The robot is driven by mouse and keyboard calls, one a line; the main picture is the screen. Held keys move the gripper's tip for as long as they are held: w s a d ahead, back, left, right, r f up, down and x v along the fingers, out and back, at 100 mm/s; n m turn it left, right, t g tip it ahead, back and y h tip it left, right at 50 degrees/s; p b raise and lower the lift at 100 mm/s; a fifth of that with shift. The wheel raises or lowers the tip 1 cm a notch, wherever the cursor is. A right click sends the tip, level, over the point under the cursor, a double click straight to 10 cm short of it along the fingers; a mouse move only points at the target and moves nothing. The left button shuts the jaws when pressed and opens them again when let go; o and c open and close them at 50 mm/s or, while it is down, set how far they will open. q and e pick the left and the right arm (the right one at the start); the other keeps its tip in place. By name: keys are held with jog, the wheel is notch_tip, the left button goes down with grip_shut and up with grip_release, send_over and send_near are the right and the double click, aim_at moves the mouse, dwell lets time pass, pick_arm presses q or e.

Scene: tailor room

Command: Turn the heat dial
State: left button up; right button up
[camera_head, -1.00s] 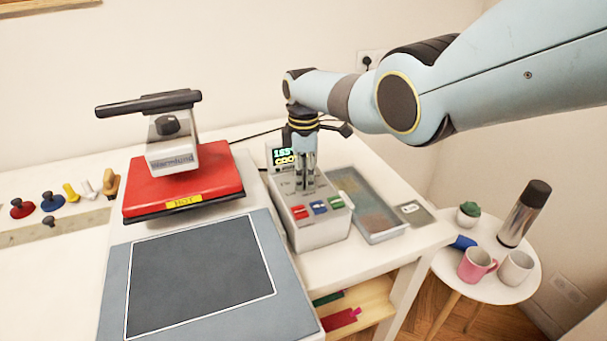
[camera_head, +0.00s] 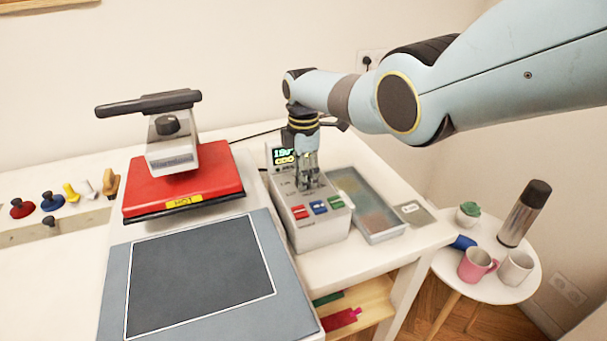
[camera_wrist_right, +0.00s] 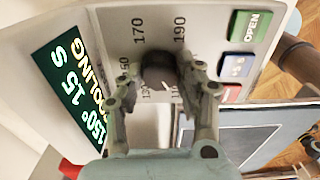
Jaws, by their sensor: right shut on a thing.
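The heat dial (camera_wrist_right: 158,70) is a dark round knob on the grey control box, with temperature numbers printed around it. My right gripper (camera_wrist_right: 160,74) is shut on the dial, one finger on each side. In the head view my right gripper (camera_head: 309,184) points straight down onto the top of the control box (camera_head: 318,232) and hides the dial. The display (camera_wrist_right: 72,90) on the box glows and reads 150° 15 S, with a second, partly hidden word. My left gripper is not in view.
Red, blue and green buttons (camera_head: 319,208) sit at the box's front. The red heat press (camera_head: 185,180), labelled HOT, stands to the left. A grey tray (camera_head: 380,236) lies close on the right. A side table (camera_head: 487,290) holds mugs and a flask.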

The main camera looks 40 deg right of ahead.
jog(key=o, duration=1.1)
jog(key=shift+o, duration=0.2)
jog(key=shift+r, duration=0.1)
notch_tip(320, 180, up, 12)
